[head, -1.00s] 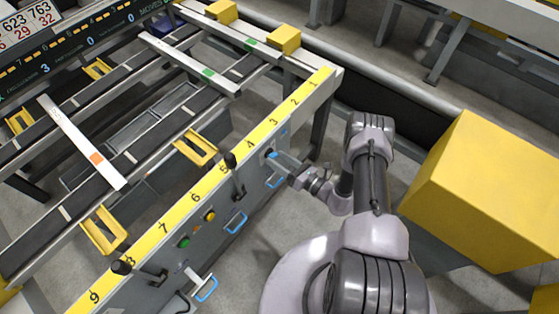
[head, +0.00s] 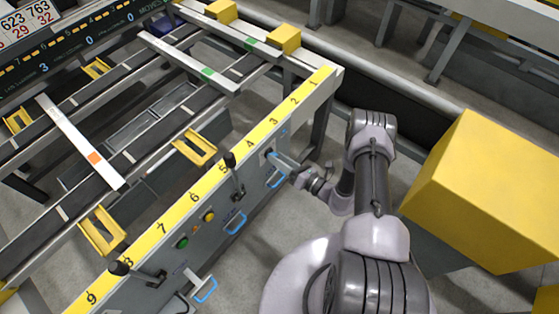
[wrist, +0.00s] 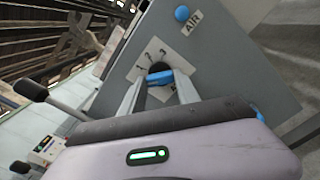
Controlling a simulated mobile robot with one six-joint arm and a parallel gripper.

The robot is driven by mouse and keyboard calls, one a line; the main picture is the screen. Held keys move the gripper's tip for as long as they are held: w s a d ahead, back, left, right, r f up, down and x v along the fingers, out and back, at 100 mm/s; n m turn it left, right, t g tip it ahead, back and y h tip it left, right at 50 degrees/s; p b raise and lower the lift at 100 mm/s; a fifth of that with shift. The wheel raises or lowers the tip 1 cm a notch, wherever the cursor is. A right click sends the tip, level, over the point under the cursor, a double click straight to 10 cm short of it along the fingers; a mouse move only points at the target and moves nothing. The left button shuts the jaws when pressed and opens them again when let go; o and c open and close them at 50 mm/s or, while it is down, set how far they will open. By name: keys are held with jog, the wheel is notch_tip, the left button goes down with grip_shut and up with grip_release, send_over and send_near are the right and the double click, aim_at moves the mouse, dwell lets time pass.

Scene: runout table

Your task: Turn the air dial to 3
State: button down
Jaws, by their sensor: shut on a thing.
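The air dial (wrist: 160,77) shows in the wrist view as a small blue and dark piece between my fingertips, on a grey panel with small numerals around it. An AIR label (wrist: 193,22) is on the same panel. My gripper (wrist: 159,80) is shut on the dial, one finger on each side. In the head view my gripper (head: 275,157) reaches the panel front below the yellow strip's 3. The fingers hide part of the dial, and I cannot tell which numeral it points to.
A round blue knob (wrist: 181,13) sits close to the AIR label. A large yellow block (head: 490,190) stands to the right of my arm.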

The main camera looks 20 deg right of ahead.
jog(key=m+b, duration=0.6)
jog(key=m, duration=1.5)
jog(key=shift+f+m, duration=0.1)
jog(key=shift+m, duration=0.2)
dwell(0.4)
jog(key=c, duration=0.9)
grip_release()
jog(key=shift+s, duration=0.1)
